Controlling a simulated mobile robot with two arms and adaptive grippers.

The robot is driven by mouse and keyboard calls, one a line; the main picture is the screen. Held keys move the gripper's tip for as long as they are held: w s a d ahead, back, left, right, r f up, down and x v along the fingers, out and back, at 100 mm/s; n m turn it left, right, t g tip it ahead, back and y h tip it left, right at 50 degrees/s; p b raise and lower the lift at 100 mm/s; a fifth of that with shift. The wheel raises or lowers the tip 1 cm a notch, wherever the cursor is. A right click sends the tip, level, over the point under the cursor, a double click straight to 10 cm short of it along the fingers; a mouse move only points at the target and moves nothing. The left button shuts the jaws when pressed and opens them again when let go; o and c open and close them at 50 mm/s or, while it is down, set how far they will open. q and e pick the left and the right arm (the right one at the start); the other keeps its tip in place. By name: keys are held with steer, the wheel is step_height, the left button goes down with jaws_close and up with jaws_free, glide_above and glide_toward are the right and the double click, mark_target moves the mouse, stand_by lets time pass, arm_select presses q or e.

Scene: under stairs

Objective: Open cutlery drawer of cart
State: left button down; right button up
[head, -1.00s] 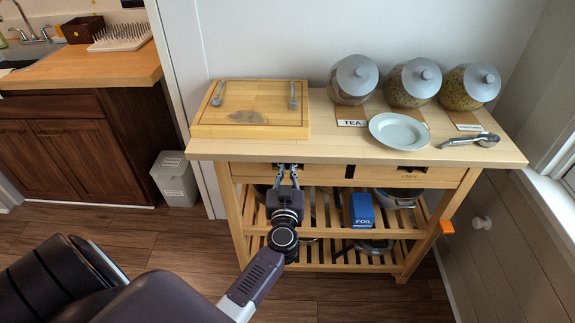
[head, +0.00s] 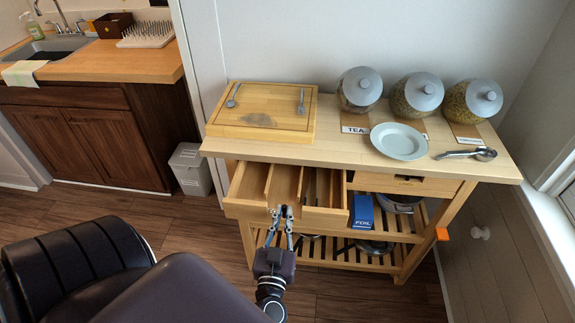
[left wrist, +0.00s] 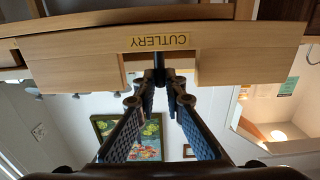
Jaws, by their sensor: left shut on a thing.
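The wooden cart (head: 330,155) stands against the wall. Its left drawer, the cutlery drawer (head: 325,217), is pulled well out in the head view, showing wooden dividers and compartments. In the left wrist view the drawer front (left wrist: 80,62) carries a label reading CUTLERY (left wrist: 160,42), upside down. My left gripper (head: 281,211) is at the middle of the drawer front; in the left wrist view its fingers (left wrist: 160,80) meet at the edge of the front, below the label, shut on it. My right gripper is not in view.
On the cart top are a cutting board (head: 262,132), a plate (head: 399,140), a metal scoop (head: 465,154) and three lidded jars. A blue foil box (head: 362,211) sits on the shelf below. A grey bin (head: 190,168) stands left. The right drawer (head: 407,184) is shut.

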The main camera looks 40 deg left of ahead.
arm_select(q)
steer(key=shift+p+v, duration=0.45)
steer(key=shift+v, duration=2.4)
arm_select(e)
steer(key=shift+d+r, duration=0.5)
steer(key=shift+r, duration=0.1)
arm_select(q)
steer(key=c, duration=2)
jaws_free()
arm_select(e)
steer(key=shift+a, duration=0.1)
arm_select(q)
steer(key=v, duration=1.2)
steer(key=shift+d+f, duration=0.1)
